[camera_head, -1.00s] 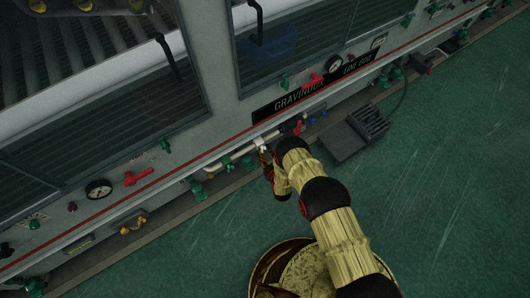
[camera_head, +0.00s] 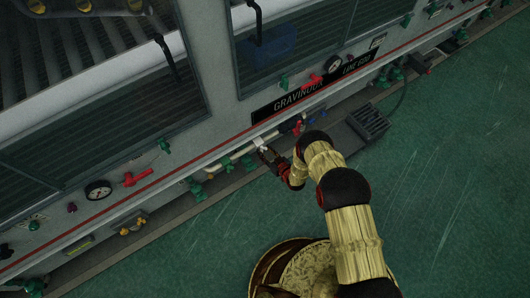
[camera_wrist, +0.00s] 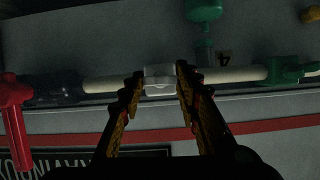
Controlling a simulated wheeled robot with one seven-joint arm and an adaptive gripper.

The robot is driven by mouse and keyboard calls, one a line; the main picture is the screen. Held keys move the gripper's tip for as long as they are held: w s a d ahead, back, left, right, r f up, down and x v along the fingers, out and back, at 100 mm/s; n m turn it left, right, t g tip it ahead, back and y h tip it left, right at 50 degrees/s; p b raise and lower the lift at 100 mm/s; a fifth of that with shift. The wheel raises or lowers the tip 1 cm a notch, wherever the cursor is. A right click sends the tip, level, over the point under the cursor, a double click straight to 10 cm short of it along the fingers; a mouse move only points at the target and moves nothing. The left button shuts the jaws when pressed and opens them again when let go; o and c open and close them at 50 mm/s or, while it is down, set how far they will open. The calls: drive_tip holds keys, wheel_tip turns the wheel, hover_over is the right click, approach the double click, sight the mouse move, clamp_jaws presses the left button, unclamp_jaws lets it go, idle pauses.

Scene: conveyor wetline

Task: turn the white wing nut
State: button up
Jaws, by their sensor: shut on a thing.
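The white wing nut (camera_wrist: 158,76) sits on a pale horizontal pipe (camera_wrist: 222,75), in the middle of the wrist view. It also shows in the head view as a small white spot (camera_head: 259,142) low on the machine's front. My gripper (camera_wrist: 159,82) has one finger on each side of the nut and is shut on it. The fingertips hide the nut's side edges. In the head view my gripper (camera_head: 265,149) reaches the pipe from the lower right.
In the wrist view, a red valve handle (camera_wrist: 14,120) is at left, and a green valve (camera_wrist: 285,69) is on the pipe at right. A green fitting (camera_wrist: 204,12) is above. A grey floor box (camera_head: 368,121) is right of my arm. The green floor around my base is mostly clear.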

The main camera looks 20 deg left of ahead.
drive_tip(key=m+g+y, duration=0.1)
drive_tip(key=m+y, duration=0.1)
drive_tip(key=m, duration=0.2)
drive_tip(key=m+g+y, duration=0.2)
drive_tip(key=m, duration=0.2)
drive_tip(key=shift+w+d+f, duration=0.2)
idle(0.8)
drive_tip(key=o, duration=1.1)
drive_tip(key=shift+o, duration=0.5)
drive_tip(key=v, duration=1.2)
drive_tip(key=shift+w+f, duration=0.15)
drive_tip(key=shift+f, duration=0.05)
